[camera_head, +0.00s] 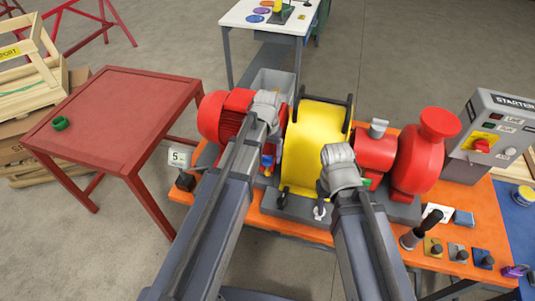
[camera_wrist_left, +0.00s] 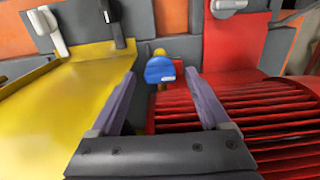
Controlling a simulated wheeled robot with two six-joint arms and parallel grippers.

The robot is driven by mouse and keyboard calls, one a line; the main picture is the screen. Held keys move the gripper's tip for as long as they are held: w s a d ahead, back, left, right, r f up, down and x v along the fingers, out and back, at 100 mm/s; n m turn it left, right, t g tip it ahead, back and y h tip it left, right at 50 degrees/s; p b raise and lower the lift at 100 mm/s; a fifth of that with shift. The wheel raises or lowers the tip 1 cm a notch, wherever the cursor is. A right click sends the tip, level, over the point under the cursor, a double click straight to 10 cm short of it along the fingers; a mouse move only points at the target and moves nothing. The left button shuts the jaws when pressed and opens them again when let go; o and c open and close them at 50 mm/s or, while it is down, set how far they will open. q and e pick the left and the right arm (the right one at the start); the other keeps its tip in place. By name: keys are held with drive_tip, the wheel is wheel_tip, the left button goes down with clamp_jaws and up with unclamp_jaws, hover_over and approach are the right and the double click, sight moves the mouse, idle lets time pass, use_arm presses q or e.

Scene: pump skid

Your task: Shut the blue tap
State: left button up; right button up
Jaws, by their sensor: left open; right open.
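The blue tap (camera_wrist_left: 159,70) shows in the left wrist view, a blue paddle handle on a yellow stem, beside the red motor. In the head view the tap (camera_head: 268,160) is partly hidden beside my left arm. My left gripper (camera_wrist_left: 162,79) is open, its two fingers on either side of the tap's handle in the picture; I see no clear contact. My right gripper (camera_head: 341,168) is over the right side of the yellow guard; its fingers are mostly hidden by its wrist.
The yellow guard (camera_head: 316,130) stands between the red motor (camera_head: 221,108) and the red pump (camera_head: 418,165). Black and white latches stand at the guard's front. A starter box (camera_head: 490,135) is at right. The red table (camera_head: 125,115) at left holds a green ring.

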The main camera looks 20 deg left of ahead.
sight(268, 157)
use_arm(q)
drive_tip(key=shift+r+p, duration=3.8)
drive_tip(key=shift+r, duration=0.1)
drive_tip(key=shift+f, duration=0.1)
drive_tip(key=s+d+f+m+b, duration=0.1)
drive_tip(key=s+d+f+b, duration=0.4)
drive_tip(key=s+f+b, duration=0.1)
drive_tip(key=s+d+f+m+y+b, duration=0.1)
drive_tip(key=s+d+f+m+b, duration=0.1)
drive_tip(key=s+d+f+b, duration=0.3)
drive_tip(key=s+f+b, duration=0.1)
drive_tip(key=s, duration=0.3)
drive_tip(key=shift+d, duration=0.15)
drive_tip(key=shift+f, duration=0.1)
